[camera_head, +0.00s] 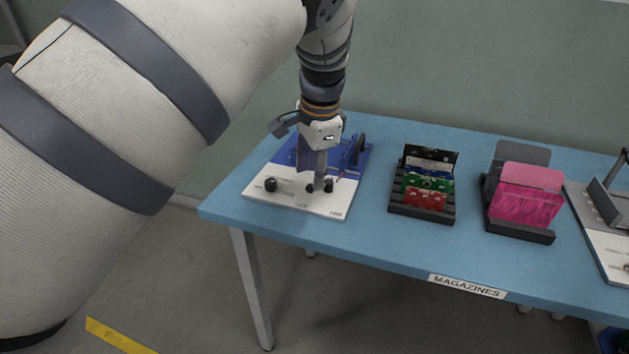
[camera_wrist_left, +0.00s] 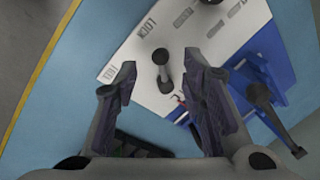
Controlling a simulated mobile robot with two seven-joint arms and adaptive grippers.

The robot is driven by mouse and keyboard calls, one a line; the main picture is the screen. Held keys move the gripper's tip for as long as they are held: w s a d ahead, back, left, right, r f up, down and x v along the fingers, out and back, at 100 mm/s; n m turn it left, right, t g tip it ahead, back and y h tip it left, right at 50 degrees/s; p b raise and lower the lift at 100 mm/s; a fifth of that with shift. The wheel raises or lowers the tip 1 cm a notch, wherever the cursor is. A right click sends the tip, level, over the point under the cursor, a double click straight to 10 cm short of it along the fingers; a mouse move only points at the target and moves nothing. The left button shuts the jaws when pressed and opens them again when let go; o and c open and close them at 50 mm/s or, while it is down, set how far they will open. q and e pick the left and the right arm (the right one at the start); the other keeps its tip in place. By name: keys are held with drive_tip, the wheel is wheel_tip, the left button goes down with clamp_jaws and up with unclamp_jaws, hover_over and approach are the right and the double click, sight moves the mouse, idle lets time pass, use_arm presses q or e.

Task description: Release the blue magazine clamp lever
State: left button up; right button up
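The clamp station is a white plate (camera_head: 297,201) with a blue block (camera_head: 352,160) at its back, on the table's left end. In the left wrist view the plate (camera_wrist_left: 128,52) carries printed words, one reading LOCK. A dark lever with a round knob (camera_wrist_left: 162,57) stands on it. My left gripper (camera_head: 318,186) points down over the plate. In the wrist view my left gripper (camera_wrist_left: 159,64) is open, its fingers on either side of the knobbed lever; contact cannot be told. A longer dark lever (camera_wrist_left: 270,108) sits beside the blue part (camera_wrist_left: 268,60). My right gripper is out of view.
On the blue table (camera_head: 375,222) a black rack (camera_head: 422,213) with green and red boards stands right of the station. Further right are a holder with pink sheets (camera_head: 527,196) and another white-plated fixture (camera_head: 606,237). A MAGAZINES label (camera_head: 467,287) marks the front edge.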

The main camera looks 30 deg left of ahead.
sight(311, 185)
use_arm(q)
drive_tip(key=f, duration=0.4)
drive_tip(key=shift+w+a, duration=0.25)
drive_tip(key=shift+a, duration=0.1)
drive_tip(key=shift+r, duration=0.1)
clamp_jaws()
